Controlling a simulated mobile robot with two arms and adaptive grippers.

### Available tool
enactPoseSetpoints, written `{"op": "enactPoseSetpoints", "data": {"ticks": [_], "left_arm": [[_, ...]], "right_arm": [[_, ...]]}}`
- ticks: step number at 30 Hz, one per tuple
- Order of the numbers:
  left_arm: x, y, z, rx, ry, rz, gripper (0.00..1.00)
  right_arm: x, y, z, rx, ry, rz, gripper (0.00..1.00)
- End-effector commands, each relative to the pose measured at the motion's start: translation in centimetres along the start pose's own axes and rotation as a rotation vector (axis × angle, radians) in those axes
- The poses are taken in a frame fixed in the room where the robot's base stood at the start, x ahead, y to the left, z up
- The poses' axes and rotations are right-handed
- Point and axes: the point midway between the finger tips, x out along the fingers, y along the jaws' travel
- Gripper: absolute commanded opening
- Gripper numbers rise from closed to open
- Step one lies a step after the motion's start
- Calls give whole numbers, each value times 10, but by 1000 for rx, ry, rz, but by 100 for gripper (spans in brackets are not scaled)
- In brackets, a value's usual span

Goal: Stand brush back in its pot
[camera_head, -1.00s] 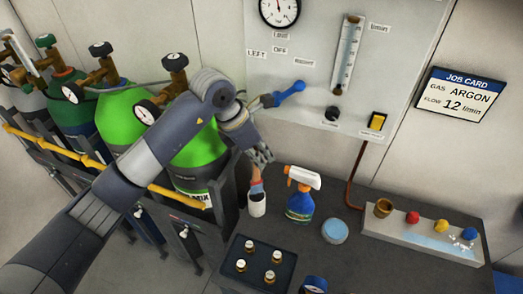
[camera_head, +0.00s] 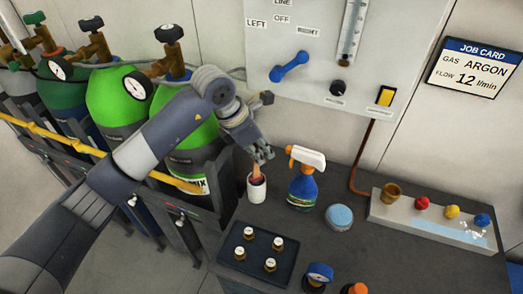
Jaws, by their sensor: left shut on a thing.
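The white pot (camera_head: 256,190) stands upright on the dark bench, just left of the spray bottle. The brush (camera_head: 257,171), with a reddish-brown part showing, is upright at the pot's mouth, its lower end hidden by the pot. My left gripper (camera_head: 262,157) is above the pot, shut on the upper part of the brush. The fingers hide the brush's top. Whether the brush touches the pot's floor cannot be told. My right gripper is not in view.
A spray bottle (camera_head: 303,182) stands close to the right of the pot. A blue round tin (camera_head: 339,217) is farther right. A tray of small brass parts (camera_head: 240,270) lies in front. Green gas cylinders (camera_head: 115,95) stand left, behind my arm.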

Motion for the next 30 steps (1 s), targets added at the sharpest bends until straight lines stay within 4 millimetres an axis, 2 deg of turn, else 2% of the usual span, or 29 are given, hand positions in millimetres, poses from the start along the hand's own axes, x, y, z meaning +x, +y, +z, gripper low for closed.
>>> {"op": "enactPoseSetpoints", "data": {"ticks": [4, 5, 7, 16, 20, 23, 30], "left_arm": [[0, 0, 0, 0, 0, 0, 0], [0, 0, 0, 0, 0, 0, 13], [0, 0, 0, 0, 0, 0, 29], [0, 0, 0, 0, 0, 0, 30], [-7, 1, 0, 0, -1, 1, 30], [-21, 1, 0, 0, -1, 3, 30], [-72, 2, 1, 1, -2, 5, 30]], "right_arm": [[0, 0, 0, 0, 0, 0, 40], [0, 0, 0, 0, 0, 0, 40], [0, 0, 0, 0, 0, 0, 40], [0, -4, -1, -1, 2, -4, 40], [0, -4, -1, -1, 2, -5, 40], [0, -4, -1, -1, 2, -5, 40], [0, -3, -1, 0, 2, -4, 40]]}}
